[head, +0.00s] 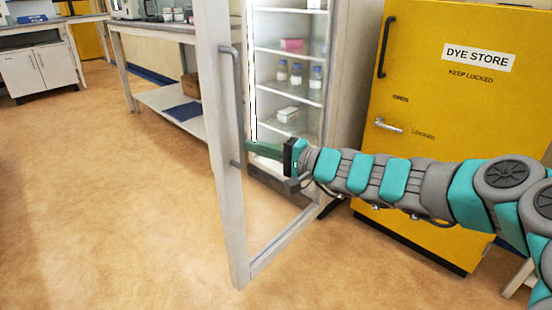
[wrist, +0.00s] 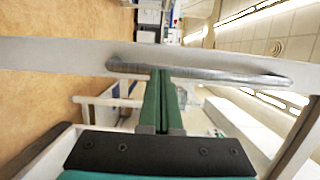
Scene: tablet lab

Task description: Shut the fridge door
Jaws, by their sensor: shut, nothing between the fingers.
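The fridge door (head: 228,215) stands open in the head view, swung out from the fridge. It has a pale frame around a clear pane, and a grey bar handle (head: 237,105) on its free-edge upright. My gripper (head: 247,147) is shut and empty, its green fingers pointing left at the lower part of the handle. In the wrist view the handle (wrist: 215,76) lies across the picture, and the shut fingertips (wrist: 160,72) overlap it. I cannot tell whether they touch it. The lit fridge (head: 290,65) shows its shelves.
A yellow dye store cabinet (head: 450,110) stands right of the fridge, behind my arm. A bench (head: 165,32) with a low shelf is behind the door on the left. The floor (head: 110,220) left of the door is clear.

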